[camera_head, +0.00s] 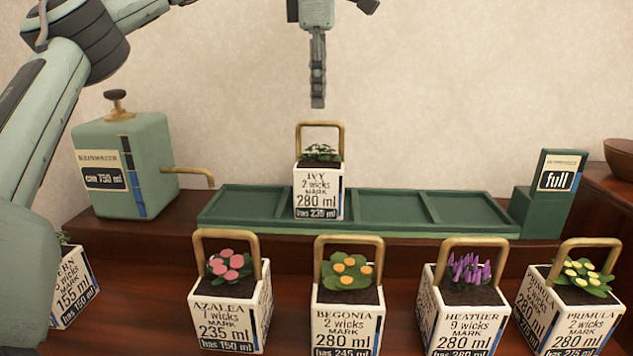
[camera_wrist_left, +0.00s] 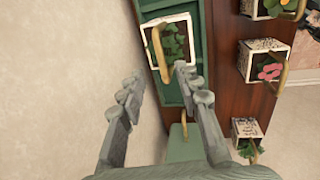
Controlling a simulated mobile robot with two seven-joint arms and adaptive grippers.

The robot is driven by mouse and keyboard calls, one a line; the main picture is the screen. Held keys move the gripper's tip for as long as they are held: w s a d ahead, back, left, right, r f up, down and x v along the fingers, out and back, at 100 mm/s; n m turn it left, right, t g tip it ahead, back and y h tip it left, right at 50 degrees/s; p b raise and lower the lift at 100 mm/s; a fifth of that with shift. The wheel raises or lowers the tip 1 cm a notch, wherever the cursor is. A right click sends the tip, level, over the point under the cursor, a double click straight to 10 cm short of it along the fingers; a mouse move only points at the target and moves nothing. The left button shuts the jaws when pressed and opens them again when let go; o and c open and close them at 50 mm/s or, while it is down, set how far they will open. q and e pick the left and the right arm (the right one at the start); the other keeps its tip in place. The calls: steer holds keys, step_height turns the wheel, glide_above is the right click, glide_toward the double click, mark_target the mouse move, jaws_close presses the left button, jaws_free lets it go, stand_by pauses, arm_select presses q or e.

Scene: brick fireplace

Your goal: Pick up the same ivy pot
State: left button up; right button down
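The ivy pot (camera_head: 319,192) is a white square pot with a gold handle, lettered "IVY 2 wicks MARK 280 ml has 235 ml". It stands upright in the second compartment from the left of the green tray (camera_head: 240,207). My left gripper (camera_head: 318,104) points down above the ivy pot's handle, apart from it. In the left wrist view the gripper (camera_wrist_left: 159,76) is open and empty, with the ivy pot (camera_wrist_left: 153,57) beyond its fingertips. My right gripper is not in view.
A green can with a spout (camera_head: 130,160) stands left of the tray. A green "full" sign block (camera_head: 545,205) stands at its right end. In front are the azalea (camera_head: 228,315), begonia (camera_head: 345,325), heather (camera_head: 462,320) and primula (camera_head: 585,325) pots. The fern pot (camera_head: 72,290) is partly hidden by my arm.

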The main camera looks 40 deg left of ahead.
mark_target(322, 122)
arm_select(q)
steer(key=f, duration=0.4)
steer(key=w+f, duration=0.1)
steer(key=f, duration=0.2)
steer(key=shift+w, duration=0.1)
steer(key=shift+r, duration=0.1)
jaws_close()
steer(key=shift+r, duration=0.1)
